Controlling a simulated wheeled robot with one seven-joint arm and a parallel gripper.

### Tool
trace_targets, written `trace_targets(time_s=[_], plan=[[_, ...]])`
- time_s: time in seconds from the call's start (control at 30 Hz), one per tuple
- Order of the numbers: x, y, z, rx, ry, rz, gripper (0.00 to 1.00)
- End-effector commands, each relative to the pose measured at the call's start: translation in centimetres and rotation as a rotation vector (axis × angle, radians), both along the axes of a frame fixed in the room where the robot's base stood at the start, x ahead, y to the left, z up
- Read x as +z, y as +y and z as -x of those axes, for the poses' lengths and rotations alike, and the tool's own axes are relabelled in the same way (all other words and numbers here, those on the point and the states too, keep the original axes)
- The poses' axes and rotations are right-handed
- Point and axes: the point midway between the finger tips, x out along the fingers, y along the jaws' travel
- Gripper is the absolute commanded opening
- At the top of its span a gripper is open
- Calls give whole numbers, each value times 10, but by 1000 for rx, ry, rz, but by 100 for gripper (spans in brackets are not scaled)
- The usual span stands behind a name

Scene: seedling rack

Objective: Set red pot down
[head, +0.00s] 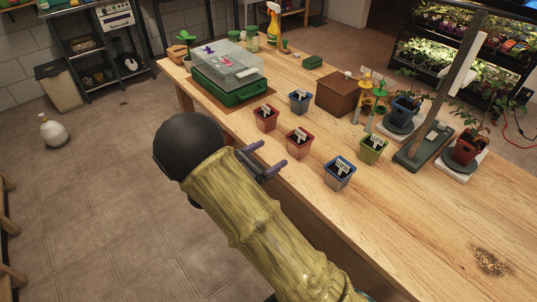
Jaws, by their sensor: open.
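A small red pot (266,122) with dark soil and a white label stands upright on the wooden table (440,232). A second small red pot (298,147) with a label stands just right of and nearer than it. A larger red pot (467,152) with a leafy plant stands on a white tile (456,171) at the right. Which red pot the task means I cannot tell. My gripper (272,155) is open and empty near the table's front edge, close to the two small red pots. Its two purple fingers point towards the table, apart from each other. My arm hides part of the front edge.
Blue pots (299,101) (339,177) and a green pot (373,153) stand near the small red ones. A clear-lidded green propagator (232,93), a brown box (340,93) and a grey post base (424,146) stand farther off. The right front tabletop is clear except for spilled soil (491,262).

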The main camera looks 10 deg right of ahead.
Motion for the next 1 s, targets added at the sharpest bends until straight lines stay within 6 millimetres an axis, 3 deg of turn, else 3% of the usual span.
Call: trace_targets(time_s=[0.27, 0.37, 0.47, 0.6, 0.7, 0.83, 1.0], plan=[[0, -1, 0, -4, 0, -4, 82], [0, -12, 5, -43, 6, -43, 82], [-2, -39, 19, -141, 18, -149, 82], [-11, -84, 58, -368, 15, -403, 82], [-18, -104, 91, -542, -18, -613, 82], [-24, -115, 130, -760, -105, -880, 82], [-23, -110, 166, -1022, -291, -1217, 82]])
